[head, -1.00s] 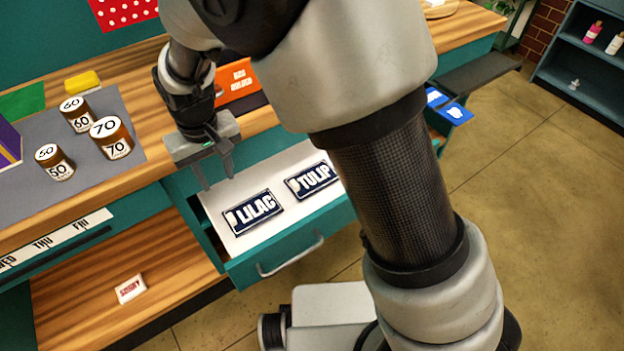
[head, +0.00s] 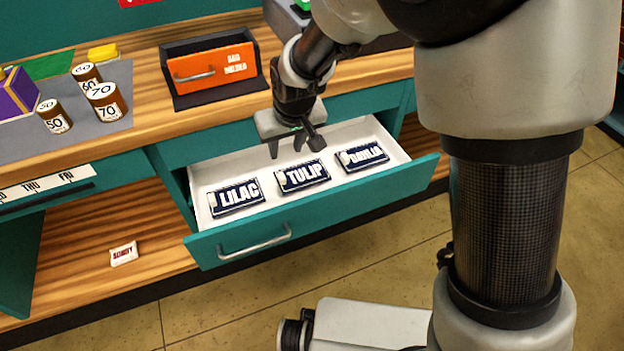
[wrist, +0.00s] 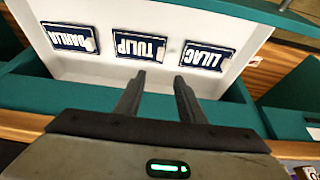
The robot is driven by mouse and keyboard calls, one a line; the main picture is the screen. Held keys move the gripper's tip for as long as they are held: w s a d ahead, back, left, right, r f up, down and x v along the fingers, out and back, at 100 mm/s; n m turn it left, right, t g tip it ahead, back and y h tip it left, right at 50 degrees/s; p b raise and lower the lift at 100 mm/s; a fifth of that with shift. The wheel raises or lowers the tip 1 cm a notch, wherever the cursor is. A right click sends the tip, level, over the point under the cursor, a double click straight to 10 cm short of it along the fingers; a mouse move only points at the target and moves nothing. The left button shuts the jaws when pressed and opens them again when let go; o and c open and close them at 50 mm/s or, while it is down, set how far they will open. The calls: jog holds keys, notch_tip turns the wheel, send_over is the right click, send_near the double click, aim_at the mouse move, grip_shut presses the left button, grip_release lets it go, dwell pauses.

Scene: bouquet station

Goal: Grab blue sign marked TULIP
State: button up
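The blue TULIP sign (head: 303,176) lies flat in the open drawer (head: 290,217), between the LILAC sign (head: 235,197) and the DAHLIA sign (head: 362,156). In the wrist view the TULIP sign (wrist: 139,46) is upside down, in the middle of the row. My gripper (head: 292,145) is above the rear part of the drawer, behind the TULIP sign and apart from it. In the wrist view its two fingers (wrist: 158,88) are spread with nothing between them, pointing toward the gap between TULIP and LILAC.
An orange-fronted bin (head: 213,70) stands on the wooden counter above the drawer. Several numbered brown jars (head: 105,103) stand on a grey mat to the left. A small white sign with red letters (head: 124,253) lies on the lower shelf. The drawer's front wall and handle (head: 256,243) face the open floor.

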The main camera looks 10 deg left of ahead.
jog(key=b, duration=0.3)
send_over(282, 176)
jog(key=s+d, duration=0.1)
jog(key=s, duration=0.1)
notch_tip(282, 176, down, 11)
jog(key=shift+f, duration=0.15)
jog(key=b+x, duration=0.1)
jog(key=x, duration=0.3)
jog(key=shift+s+d+f+b, duration=0.1)
jog(key=shift+f+b, duration=0.25)
jog(key=shift+w+f, duration=0.2)
jog(key=shift+f, duration=0.1)
grip_shut()
